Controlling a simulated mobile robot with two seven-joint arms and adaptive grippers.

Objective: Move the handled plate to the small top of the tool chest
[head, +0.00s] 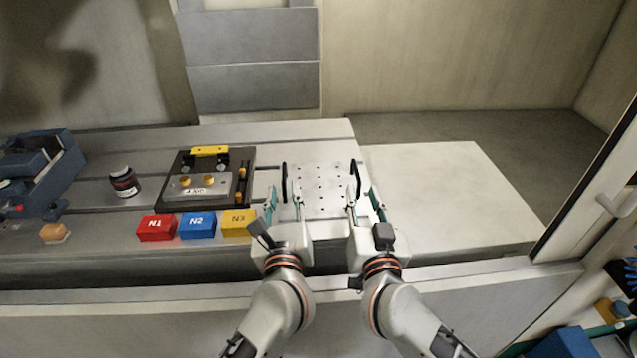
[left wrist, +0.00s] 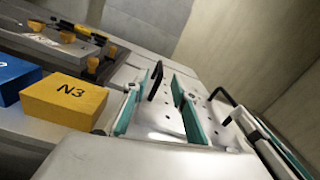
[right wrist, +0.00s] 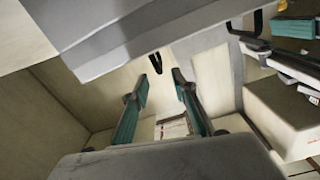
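The handled plate (head: 320,190) is a pale, perforated plate lying flat on the machine table, with a black handle at each side. My left gripper (head: 283,198) is open at the left handle (head: 284,176). In the left wrist view that handle (left wrist: 155,82) shows beyond and between the spread teal fingers, apart from them. My right gripper (head: 363,198) is open at the right handle (head: 356,175). In the right wrist view the handle tip (right wrist: 156,62) shows between its spread fingers. I cannot make out the tool chest's small top.
Red N1 (head: 157,227), blue N2 (head: 198,225) and yellow N3 (head: 239,222) blocks stand left of my left gripper. Behind them lies a dark mould base (head: 170,192). A dark jar (head: 123,182) and blue vise (head: 40,170) are further left. A bare white surface (head: 450,190) lies right.

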